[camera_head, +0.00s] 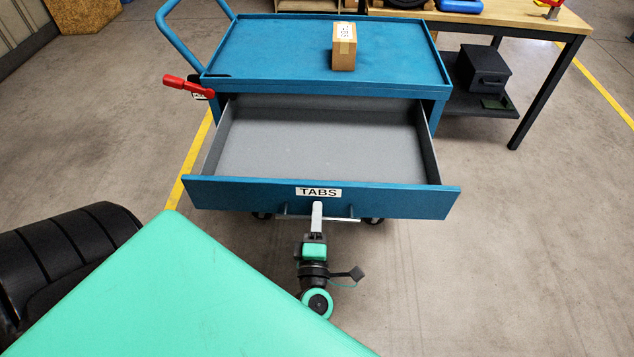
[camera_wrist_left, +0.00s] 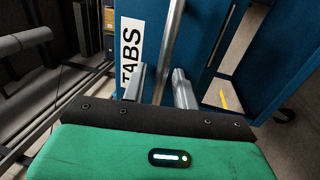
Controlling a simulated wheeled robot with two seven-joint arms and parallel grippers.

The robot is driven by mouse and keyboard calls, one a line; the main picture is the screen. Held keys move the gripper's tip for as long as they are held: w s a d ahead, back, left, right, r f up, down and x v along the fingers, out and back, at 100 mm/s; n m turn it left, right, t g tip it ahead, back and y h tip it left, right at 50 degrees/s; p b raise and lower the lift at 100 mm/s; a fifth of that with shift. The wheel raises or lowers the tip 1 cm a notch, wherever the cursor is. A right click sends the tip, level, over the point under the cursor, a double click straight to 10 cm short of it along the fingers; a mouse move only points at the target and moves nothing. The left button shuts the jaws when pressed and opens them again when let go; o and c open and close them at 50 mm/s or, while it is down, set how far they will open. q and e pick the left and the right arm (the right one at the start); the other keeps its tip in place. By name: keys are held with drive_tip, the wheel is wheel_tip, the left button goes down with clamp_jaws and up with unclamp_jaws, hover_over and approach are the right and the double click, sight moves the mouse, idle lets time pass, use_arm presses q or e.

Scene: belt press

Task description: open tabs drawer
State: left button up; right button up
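The tabs drawer (camera_head: 318,198), with a blue front and a white TABS label (camera_head: 318,192), is pulled far out of the blue cart (camera_head: 270,87). Its grey inside is empty. My left gripper (camera_head: 317,217) is at the bar handle (camera_head: 343,219) on the drawer front. In the left wrist view the handle bar (camera_wrist_left: 169,50) runs between the two grey fingers (camera_wrist_left: 160,85), which stand apart with space beside the bar. The gripper looks open around the bar, not clamped on it. The label also shows there (camera_wrist_left: 131,50). My right gripper is not in view.
A cardboard box (camera_head: 344,47) stands on the cart top. A red lever (camera_head: 187,86) sticks out at the cart's left, below a blue push handle. A workbench (camera_head: 540,22) with a dark box (camera_head: 483,68) on its lower shelf is at right. The floor at right is clear.

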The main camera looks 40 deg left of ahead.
use_arm(q)
drive_tip(key=shift+s, duration=0.1)
drive_tip(key=v, duration=1.3)
drive_tip(key=shift+s+d+b, duration=0.15)
drive_tip(key=shift+s+b, duration=0.15)
